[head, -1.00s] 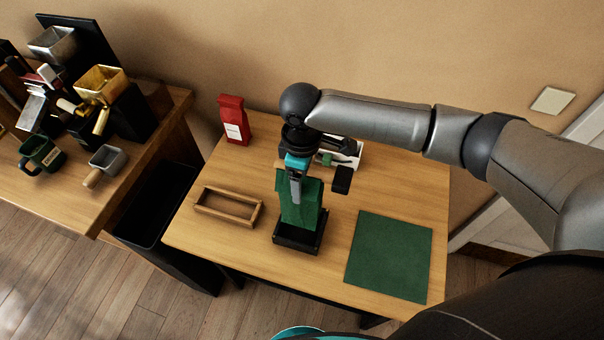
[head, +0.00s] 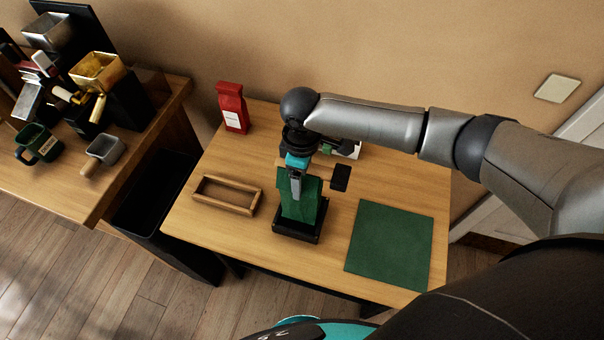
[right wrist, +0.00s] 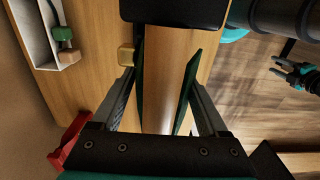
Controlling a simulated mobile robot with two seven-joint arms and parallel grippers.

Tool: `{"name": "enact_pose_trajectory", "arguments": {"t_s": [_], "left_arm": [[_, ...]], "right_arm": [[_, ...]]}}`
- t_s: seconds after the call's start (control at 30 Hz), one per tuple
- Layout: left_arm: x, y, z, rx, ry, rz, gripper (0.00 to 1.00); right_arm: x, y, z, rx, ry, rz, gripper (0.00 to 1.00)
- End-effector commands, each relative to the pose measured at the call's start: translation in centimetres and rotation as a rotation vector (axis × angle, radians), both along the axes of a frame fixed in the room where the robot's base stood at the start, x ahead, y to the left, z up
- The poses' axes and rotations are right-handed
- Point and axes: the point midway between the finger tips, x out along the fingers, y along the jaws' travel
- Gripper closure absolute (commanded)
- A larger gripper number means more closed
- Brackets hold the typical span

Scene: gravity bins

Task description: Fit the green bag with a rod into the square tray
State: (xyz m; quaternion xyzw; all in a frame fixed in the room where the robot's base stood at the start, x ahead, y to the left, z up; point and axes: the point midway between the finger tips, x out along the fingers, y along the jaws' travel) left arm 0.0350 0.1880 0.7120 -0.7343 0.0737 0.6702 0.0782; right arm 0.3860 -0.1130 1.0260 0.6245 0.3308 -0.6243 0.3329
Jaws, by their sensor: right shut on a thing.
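The green bag (head: 302,205) stands roughly upright in the head view, its lower end within the walls of the black square tray (head: 298,238). I cannot tell whether it touches the tray floor. My right gripper (head: 296,190) comes down from above and is shut on the bag. In the right wrist view the gripper (right wrist: 165,115) has green sides of the bag (right wrist: 188,85) between its fingers. The rod cannot be clearly told apart.
A wooden frame box (head: 228,209) lies left of the tray, a green mat (head: 390,245) right of it. A red bag (head: 232,105) and a white bin (head: 350,150) stand behind. A black bin (head: 150,215) and a cluttered side table (head: 140,165) are at left.

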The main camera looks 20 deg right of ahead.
Motion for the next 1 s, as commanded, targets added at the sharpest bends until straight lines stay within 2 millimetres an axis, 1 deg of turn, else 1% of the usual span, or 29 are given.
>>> {"name": "enact_pose_trajectory", "arguments": {"t_s": [1.0], "left_arm": [[-0.01, -0.02, 0.88, 0.000, 0.000, 0.000, 0.50]], "right_arm": [[0.06, 0.04, 0.15, 0.002, -0.003, 0.000, 1.00]]}}
